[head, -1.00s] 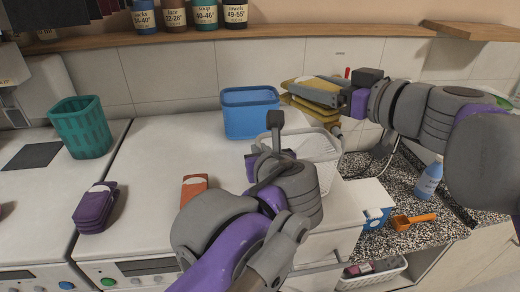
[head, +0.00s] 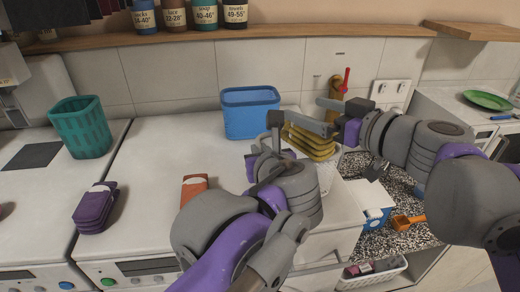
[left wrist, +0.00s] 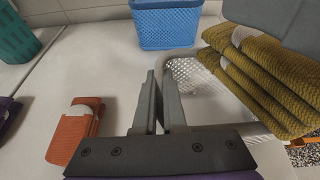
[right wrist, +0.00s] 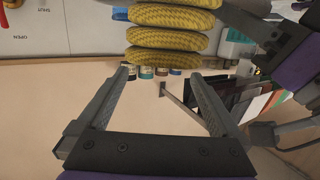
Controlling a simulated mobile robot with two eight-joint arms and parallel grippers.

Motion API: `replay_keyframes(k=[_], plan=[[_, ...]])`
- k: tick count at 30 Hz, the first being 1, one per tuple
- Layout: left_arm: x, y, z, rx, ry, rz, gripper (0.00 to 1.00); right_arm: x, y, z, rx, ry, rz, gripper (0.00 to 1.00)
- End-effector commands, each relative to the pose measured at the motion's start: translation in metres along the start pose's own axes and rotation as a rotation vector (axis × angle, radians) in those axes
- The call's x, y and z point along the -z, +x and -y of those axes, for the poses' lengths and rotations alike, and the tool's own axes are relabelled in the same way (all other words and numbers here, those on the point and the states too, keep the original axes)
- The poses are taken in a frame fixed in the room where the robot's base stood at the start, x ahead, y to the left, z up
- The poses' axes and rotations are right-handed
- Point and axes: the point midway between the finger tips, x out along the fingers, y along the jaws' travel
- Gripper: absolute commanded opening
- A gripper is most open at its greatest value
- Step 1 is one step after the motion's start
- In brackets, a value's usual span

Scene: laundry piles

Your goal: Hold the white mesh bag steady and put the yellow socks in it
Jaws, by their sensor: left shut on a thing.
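The white mesh bag (left wrist: 189,76) stands open on the white top, mostly hidden in the head view. My left gripper (head: 262,150) is shut on its left rim; its fingers also show in the left wrist view (left wrist: 160,102). The yellow socks (head: 308,138), a folded ribbed stack, are tilted over the bag's right part in the left wrist view (left wrist: 262,80). I cannot tell whether they touch the bag. My right gripper (head: 312,112) is at the stack's top. In the right wrist view its fingers (right wrist: 161,72) are spread, with the socks beyond the tips.
A blue basket (head: 250,118) stands behind the bag, a teal basket (head: 80,130) at far left. Orange folded socks (head: 194,187) and purple folded socks (head: 95,208) lie on the white tops. A blue-and-white box (head: 376,217) and an orange scoop (head: 408,222) are on the right counter.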

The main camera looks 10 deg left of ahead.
Motion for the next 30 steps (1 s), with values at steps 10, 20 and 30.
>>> replay_keyframes(k=[10, 20, 30], plan=[[0.0, 0.0, 0.0, 0.0, 0.0, 0.0, 0.0, 0.0, -0.013, -0.001, -0.003, 0.0, 0.0, 1.0], [0.0, 0.0, 0.0, 0.0, 0.0, 0.0, 0.0, 0.0, -0.082, -0.002, -0.007, 0.0, 0.001, 1.0], [0.0, 0.0, 0.0, 0.0, 0.0, 0.0, 0.0, 0.0, -0.118, -0.001, -0.002, 0.0, 0.0, 1.0]])
